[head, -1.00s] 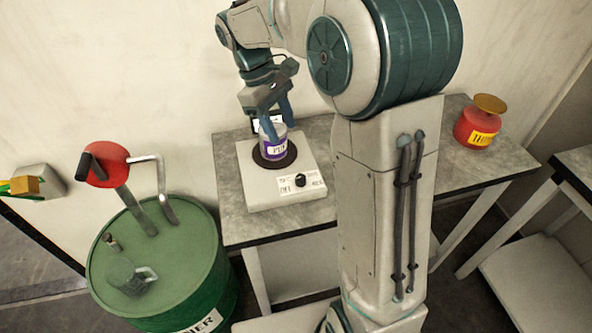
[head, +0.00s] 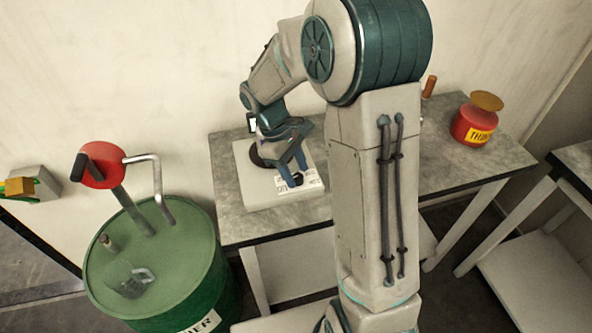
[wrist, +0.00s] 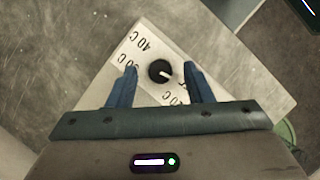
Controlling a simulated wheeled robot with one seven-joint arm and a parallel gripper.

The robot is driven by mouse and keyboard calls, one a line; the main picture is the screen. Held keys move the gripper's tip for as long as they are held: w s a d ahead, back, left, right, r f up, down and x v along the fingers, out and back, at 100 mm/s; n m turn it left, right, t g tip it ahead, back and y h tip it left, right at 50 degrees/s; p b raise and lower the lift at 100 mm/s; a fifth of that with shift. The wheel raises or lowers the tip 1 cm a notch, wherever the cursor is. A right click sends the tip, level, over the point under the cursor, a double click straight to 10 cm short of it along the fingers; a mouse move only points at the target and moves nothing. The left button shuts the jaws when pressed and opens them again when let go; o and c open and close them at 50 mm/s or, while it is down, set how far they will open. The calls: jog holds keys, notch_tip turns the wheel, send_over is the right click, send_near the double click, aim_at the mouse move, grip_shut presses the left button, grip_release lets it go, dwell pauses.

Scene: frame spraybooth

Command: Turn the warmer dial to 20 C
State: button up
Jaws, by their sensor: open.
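The warmer (head: 250,195) is a pale box on the grey table, with a dark round plate on top. Its black dial (wrist: 160,70) sits on a white label panel (wrist: 170,50). The dial's white pointer mark points to the lower right in the wrist view. "40 C" reads at the panel's upper left; other labels are partly hidden by my fingers or hard to read. My gripper (wrist: 160,76) is open, with one blue finger on each side of the dial. A gap shows around the dial. The head view shows my gripper (head: 292,177) at the warmer's front panel.
A red thinner can (head: 473,125) stands on the table (head: 455,165) at right, with an orange cylinder (head: 430,86) behind my arm. A green drum (head: 160,260) with a red-topped pump (head: 103,165) stands at left. The table's front edge is close to the warmer.

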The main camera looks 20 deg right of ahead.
jog(key=shift+s+d+f, duration=0.1)
jog(key=shift+f, duration=0.2)
jog(key=c, duration=1)
jog(key=shift+m, duration=0.3)
jog(key=m, duration=0.2)
jog(key=m+g+y+p, duration=0.1)
jog(key=m, duration=0.1)
jog(key=shift+d+r+y, duration=0.1)
jog(key=shift+y, duration=0.2)
jog(key=m+y, duration=0.1)
jog(key=m, duration=0.2)
jog(key=m+y, duration=0.1)
jog(key=m, duration=0.2)
jog(key=shift+d, duration=0.15)
